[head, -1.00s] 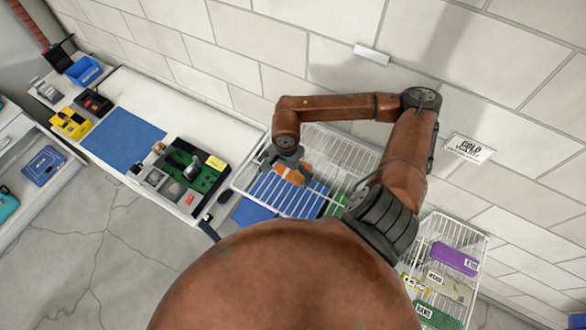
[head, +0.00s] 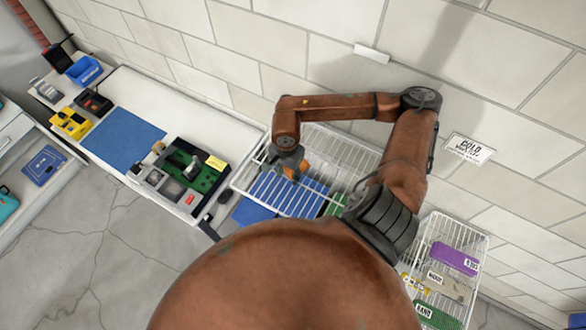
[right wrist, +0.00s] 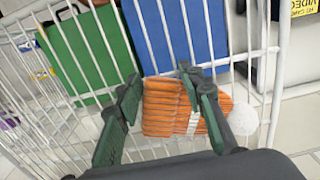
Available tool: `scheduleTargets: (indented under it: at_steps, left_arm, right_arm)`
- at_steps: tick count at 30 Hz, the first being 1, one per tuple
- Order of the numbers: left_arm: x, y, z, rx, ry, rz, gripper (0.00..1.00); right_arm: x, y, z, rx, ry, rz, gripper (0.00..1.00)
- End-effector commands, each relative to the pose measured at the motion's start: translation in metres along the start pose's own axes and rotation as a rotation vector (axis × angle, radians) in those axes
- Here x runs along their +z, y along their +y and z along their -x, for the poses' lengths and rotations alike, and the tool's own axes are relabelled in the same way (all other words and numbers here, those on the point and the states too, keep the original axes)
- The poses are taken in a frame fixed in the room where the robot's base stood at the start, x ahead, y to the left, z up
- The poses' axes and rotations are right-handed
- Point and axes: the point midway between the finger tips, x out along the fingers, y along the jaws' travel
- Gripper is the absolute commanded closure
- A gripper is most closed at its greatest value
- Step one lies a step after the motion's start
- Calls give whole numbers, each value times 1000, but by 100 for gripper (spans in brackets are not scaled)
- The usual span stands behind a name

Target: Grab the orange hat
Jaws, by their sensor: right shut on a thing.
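The orange hat (right wrist: 165,108) is knitted, with a white band and a white pompom at its right end in the right wrist view. My right gripper (right wrist: 160,80) is shut on it, with one dark finger at its left edge and the other across its middle. In the head view the gripper (head: 290,172) is over the white wire basket (head: 262,196), and only a small orange part of the hat (head: 304,165) shows beside the fingers. Whether the hat still touches the wires is unclear. My left gripper is not in view.
Blue and green panels show beneath the basket wires. A white counter (head: 210,120) with a blue mat (head: 122,138) and a black-edged box of small items stands to the left. Another wire basket (head: 470,238) with labelled items is at lower right. A block wall lies behind.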

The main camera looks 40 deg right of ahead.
Motion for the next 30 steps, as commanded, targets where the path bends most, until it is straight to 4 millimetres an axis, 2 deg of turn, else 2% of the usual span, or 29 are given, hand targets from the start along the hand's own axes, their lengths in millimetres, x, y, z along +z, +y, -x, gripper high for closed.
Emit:
scheduleTargets:
  at_steps: [6, 17, 23, 30]
  left_arm:
    - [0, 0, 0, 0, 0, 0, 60]
    - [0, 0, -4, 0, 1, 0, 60]
    - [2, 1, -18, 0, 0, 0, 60]
    - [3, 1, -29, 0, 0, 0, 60]
  right_arm:
    - [0, 0, 0, 0, 0, 0, 89]
    - [0, 0, 5, -1, 1, 1, 89]
    - [-1, -1, 26, -4, 3, 2, 89]
    - [15, 28, 67, -2, 4, 3, 89]
